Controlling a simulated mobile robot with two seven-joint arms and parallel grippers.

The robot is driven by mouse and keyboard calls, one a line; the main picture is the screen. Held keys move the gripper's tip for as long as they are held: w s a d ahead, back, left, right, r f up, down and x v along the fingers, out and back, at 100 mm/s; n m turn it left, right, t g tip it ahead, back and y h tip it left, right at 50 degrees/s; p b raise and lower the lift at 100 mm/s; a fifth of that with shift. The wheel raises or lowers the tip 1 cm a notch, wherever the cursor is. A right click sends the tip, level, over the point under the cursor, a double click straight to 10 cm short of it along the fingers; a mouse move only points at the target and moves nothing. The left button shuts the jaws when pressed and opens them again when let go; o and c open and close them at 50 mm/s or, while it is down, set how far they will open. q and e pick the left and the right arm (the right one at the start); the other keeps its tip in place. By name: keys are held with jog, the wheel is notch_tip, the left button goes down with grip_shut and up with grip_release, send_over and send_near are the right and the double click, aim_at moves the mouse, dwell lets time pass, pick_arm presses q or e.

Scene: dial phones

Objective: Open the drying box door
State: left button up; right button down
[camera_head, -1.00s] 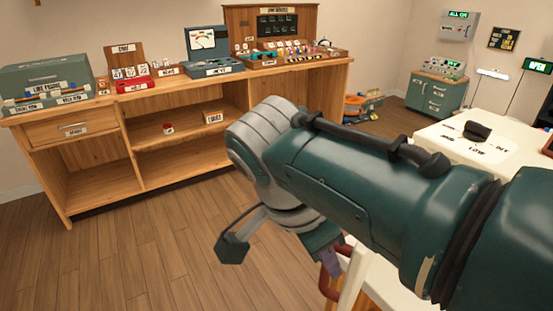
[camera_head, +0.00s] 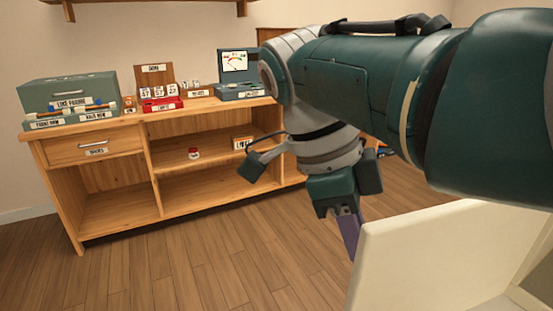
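A large cream-white panel (camera_head: 415,255) stands upright at the lower right, close to the camera. It looks like the drying box's door or wall, but I cannot tell which. A pale recessed edge shows to its right, and no handle is visible on it. My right arm comes in from the right, above the panel. My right gripper (camera_head: 349,232) points down just left of the panel's top left corner, with purple fingers partly in view. Whether it touches the panel or holds anything is hidden. My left gripper is not in view.
A wooden counter (camera_head: 195,119) with open shelves stands at the back left. It carries a teal case (camera_head: 68,90), a red tray (camera_head: 162,104) and a meter box (camera_head: 238,70). The wooden floor (camera_head: 215,265) between counter and panel is clear.

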jog(key=shift+w+d, duration=0.1)
jog(key=shift+d, duration=0.15)
jog(key=c, duration=1.1)
grip_release()
